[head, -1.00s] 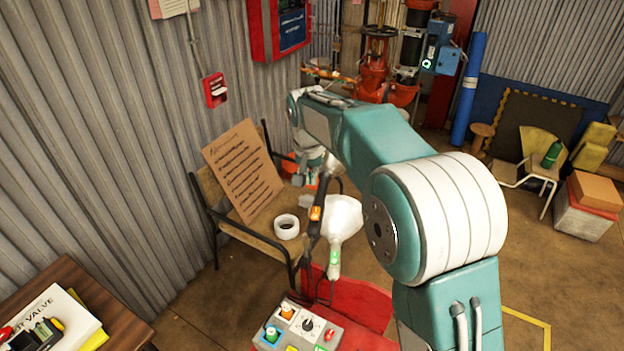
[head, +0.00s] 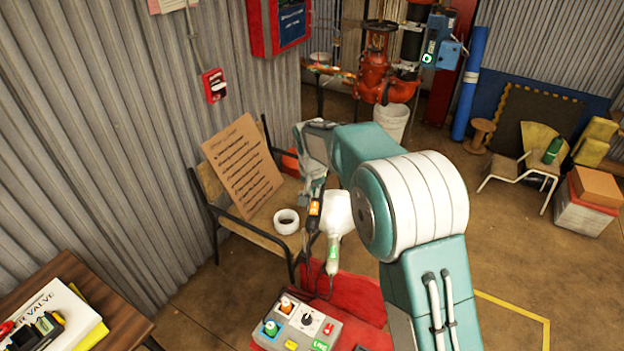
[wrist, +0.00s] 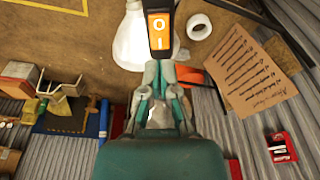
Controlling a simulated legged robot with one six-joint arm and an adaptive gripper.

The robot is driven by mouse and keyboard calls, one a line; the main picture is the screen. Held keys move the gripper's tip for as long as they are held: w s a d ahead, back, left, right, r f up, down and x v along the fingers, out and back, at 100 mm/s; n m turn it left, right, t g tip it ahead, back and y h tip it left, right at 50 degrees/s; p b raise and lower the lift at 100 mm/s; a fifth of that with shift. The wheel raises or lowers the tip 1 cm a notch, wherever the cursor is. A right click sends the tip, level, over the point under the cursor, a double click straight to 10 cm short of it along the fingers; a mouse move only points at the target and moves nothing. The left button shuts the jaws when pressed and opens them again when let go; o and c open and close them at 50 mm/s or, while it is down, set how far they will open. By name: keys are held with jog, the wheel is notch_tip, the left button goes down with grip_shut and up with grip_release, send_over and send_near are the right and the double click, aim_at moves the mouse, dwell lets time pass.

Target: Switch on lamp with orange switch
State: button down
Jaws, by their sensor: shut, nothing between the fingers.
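The orange switch (head: 314,208) sits on a dark handle beside a white lamp shade (head: 337,212) in the head view. In the wrist view the orange switch (wrist: 160,31), marked O and I, is upright at top centre. The white shade (wrist: 131,42) lies just left of it. My gripper (wrist: 164,70) is shut and empty, its fingertips just below the switch in the picture; I cannot tell whether they touch. In the head view my gripper (head: 314,186) is just above the switch, partly hidden by my arm. A second, green switch (head: 332,254) is on a pale handle below the shade.
A grey control box (head: 297,326) with several knobs stands on a red surface (head: 350,293) below the lamp. A bench (head: 262,222) holds a cardboard sign (head: 243,165) and a white tape roll (head: 286,221).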

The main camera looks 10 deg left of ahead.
aim_at(313, 210)
jog(key=shift+w+a+f, duration=0.1)
jog(key=shift+w+f, duration=0.1)
jog(key=shift+f, duration=0.85)
jog(key=shift+w+f, duration=0.2)
jog(key=shift+f, duration=0.8)
jog(key=shift+w+f+g, duration=0.1)
jog(key=shift+f+g, duration=0.2)
jog(key=shift+g, duration=0.1)
jog(key=shift+s, duration=0.95)
